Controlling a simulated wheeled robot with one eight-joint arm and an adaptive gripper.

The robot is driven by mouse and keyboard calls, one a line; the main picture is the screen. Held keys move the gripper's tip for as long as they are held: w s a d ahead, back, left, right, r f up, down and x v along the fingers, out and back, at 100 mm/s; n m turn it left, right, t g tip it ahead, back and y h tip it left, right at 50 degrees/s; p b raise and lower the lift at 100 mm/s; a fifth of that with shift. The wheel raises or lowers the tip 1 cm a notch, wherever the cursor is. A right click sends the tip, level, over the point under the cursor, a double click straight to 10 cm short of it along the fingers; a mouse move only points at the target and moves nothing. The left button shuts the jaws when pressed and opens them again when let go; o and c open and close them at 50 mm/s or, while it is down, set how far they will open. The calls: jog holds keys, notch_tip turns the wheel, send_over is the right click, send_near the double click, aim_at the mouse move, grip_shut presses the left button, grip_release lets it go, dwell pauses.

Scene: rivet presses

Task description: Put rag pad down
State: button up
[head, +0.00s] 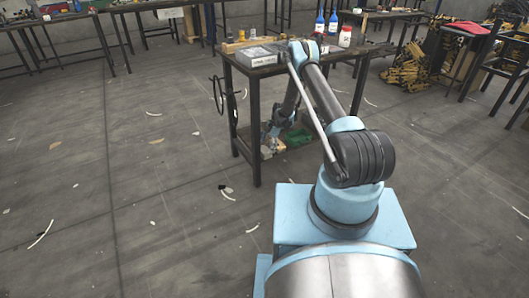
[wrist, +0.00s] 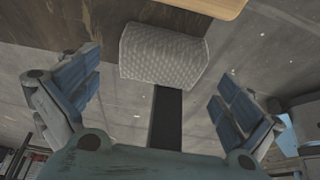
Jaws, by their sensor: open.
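The rag pad (wrist: 163,55), a pale grey quilted pad with rounded sides, shows in the upper middle of the wrist view, just beyond the space between my fingers. My gripper (wrist: 155,78) is open, with its blue-padded fingers spread wide to either side. Neither finger visibly presses on the pad. The pad overlaps the edge of a dark brown wooden surface (wrist: 105,18); I cannot tell how much of it is supported. In the head view my gripper is low by the near side of the workbench (head: 264,72), partly hidden; I cannot make out the pad there.
A grey case (head: 258,56), blue bottles (head: 333,23) and a white red-capped bottle (head: 345,37) stand on the bench top. A green item (head: 298,138) lies low under the bench. A dark bar (wrist: 167,118) shows below the pad. The floor to the left is mostly open.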

jog(key=v, duration=0.9)
jog(key=shift+r, duration=0.15)
